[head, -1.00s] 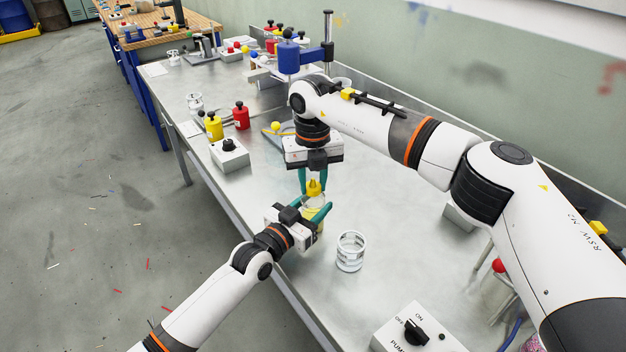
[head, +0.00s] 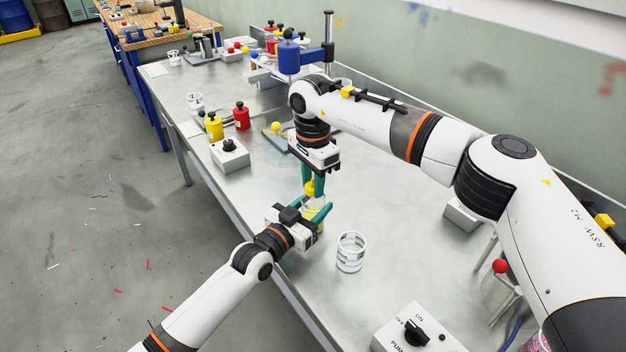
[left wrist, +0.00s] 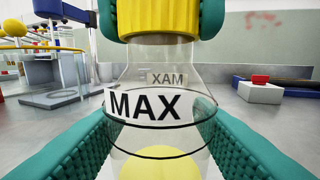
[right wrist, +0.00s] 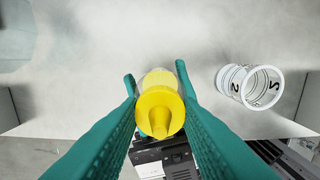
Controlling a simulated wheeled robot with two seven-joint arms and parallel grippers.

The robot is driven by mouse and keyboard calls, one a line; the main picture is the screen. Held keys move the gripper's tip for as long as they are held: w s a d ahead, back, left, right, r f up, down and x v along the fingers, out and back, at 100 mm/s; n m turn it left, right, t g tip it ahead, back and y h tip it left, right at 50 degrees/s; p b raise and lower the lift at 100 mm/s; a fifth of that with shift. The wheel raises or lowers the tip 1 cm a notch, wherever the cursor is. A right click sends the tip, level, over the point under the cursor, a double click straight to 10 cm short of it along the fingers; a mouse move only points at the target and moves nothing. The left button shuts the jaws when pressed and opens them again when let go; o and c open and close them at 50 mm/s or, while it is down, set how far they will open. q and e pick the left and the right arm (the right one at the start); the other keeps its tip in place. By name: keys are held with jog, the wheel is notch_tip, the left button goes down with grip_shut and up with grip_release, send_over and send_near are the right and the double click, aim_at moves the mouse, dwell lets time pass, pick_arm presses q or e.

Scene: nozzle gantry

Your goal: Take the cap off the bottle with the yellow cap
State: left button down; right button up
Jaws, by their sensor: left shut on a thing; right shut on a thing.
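The clear bottle (head: 312,204) stands upright near the table's front edge. In the left wrist view the bottle (left wrist: 165,135) carries a "MAX" label and black ring lines, with yellow in its lower part. My left gripper (head: 320,215) is shut on the bottle's body from the side. The yellow cap (left wrist: 158,18) sits at the top of the bottle's neck, with no clear gap visible. My right gripper (head: 313,188) points down from above, shut on the cap.
A glass beaker (head: 351,252) stands close to the right of the bottle. A pump switch box (head: 415,330) is at the table's front. Yellow (head: 214,127) and red (head: 241,116) bottles and another switch box (head: 230,154) stand further left. Bare table lies between.

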jog(key=shift+r, duration=0.2)
dwell(0.6)
jog(key=shift+r, duration=0.95)
jog(key=shift+r, duration=2)
pick_arm(q)
jog(key=c, duration=0.6)
grip_release()
